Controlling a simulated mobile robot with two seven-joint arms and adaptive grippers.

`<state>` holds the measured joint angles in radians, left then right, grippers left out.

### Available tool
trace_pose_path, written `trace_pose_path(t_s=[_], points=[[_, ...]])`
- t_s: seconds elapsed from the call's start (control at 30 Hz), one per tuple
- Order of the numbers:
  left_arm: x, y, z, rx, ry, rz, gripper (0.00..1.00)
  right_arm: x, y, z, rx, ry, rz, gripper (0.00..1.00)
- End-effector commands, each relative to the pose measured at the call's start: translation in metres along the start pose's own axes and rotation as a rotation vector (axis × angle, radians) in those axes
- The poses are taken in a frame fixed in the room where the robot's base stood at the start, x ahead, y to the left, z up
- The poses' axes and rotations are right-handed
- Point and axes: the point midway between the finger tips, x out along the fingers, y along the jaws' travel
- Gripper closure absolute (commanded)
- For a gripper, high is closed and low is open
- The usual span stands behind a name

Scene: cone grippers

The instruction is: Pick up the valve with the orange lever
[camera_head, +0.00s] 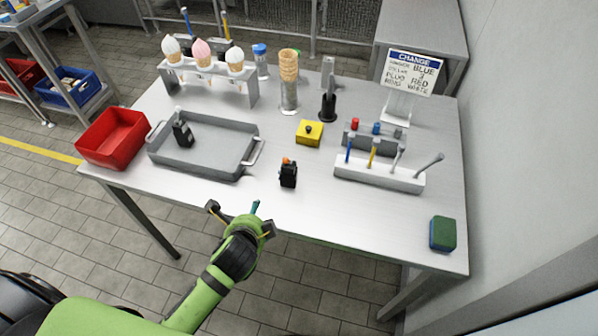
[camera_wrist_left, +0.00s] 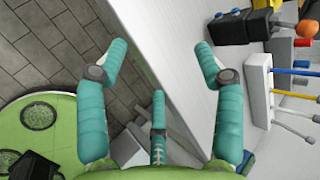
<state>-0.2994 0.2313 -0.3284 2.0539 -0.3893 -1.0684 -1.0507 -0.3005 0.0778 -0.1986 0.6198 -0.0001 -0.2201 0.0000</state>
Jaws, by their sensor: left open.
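The valve with the orange lever (camera_head: 288,174) is a small black block with an orange top. It stands on the table near the front edge, right of the grey tray. My right gripper is not in view.
A grey tray (camera_head: 202,166) holds a black part with a pale top (camera_head: 182,130). A red bin (camera_head: 112,138) stands left, a yellow block (camera_head: 309,133) behind the valve, a white tool rack (camera_head: 378,174) right. A green sponge (camera_head: 442,234) lies front right. The table front between is clear.

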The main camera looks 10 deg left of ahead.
Motion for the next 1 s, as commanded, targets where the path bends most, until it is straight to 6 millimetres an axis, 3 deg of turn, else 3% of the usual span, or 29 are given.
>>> trace_pose_path(t_s=[0.2, 0.5, 0.67, 1.0], points=[[0.029, -0.037, -0.011, 0.544, -0.044, -0.171, 0.32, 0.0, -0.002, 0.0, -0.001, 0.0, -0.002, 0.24], [0.054, -0.079, -0.033, 1.306, -0.178, -0.379, 0.32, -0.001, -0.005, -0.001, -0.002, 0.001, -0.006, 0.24], [0.06, -0.086, -0.039, 1.445, -0.211, -0.413, 0.32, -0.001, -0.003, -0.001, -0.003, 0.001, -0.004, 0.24], [0.088, -0.102, -0.043, 1.448, -0.212, -0.412, 0.32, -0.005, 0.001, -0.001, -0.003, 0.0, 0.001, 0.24]])
